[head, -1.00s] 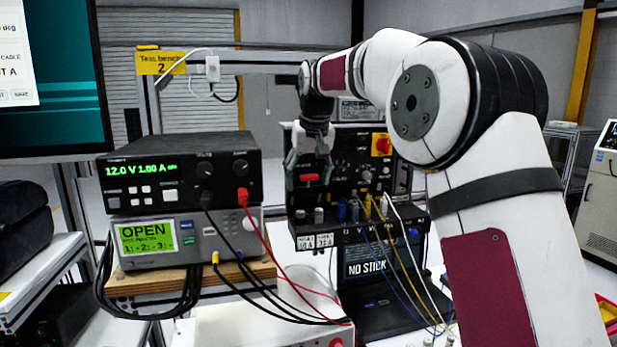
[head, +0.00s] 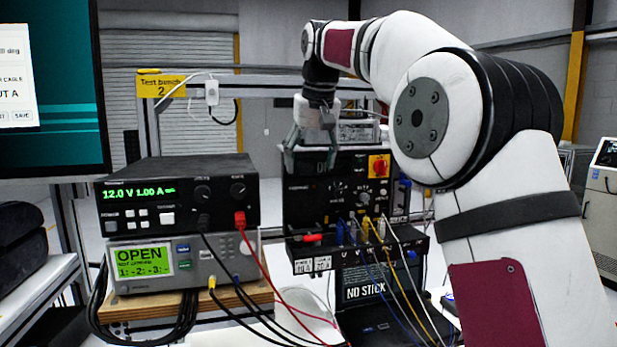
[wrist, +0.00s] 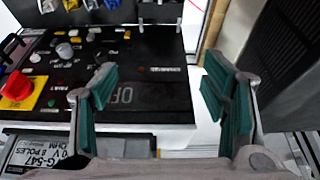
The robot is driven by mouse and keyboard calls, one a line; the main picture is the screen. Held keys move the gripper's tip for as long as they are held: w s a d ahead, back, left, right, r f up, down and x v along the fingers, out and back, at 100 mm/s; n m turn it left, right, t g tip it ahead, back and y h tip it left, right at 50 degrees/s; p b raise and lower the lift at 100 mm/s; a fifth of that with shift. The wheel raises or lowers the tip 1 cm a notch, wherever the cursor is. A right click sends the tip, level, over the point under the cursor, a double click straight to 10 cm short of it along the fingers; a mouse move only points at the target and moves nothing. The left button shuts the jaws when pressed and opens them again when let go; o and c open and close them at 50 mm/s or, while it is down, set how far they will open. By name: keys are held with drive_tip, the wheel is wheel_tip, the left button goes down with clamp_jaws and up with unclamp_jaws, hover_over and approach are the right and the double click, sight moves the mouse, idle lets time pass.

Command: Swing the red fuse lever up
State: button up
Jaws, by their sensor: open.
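The red fuse lever's handle (head: 308,238) shows in the head view at the left of the black ledge, low on the front of the black test box (head: 300,205). It looks lowered, standing out toward me. My gripper (head: 313,152) is well above it, at the upper left of the box. In the wrist view my gripper (wrist: 160,85) has its green-padded fingers wide apart with nothing between them. The panel's "OFF" marking (wrist: 122,95) lies beside the left finger. I cannot see the lever in the wrist view.
A red knob on a yellow plate (head: 378,166) sits at the box's upper right. Blue, yellow and white cables (head: 365,232) hang from the ledge. A power supply (head: 178,195) with red and black leads stands left. An open laptop (head: 365,290) is below.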

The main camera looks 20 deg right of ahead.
drive_tip(key=shift+s+r, duration=0.25)
drive_tip(key=shift+r, duration=0.25)
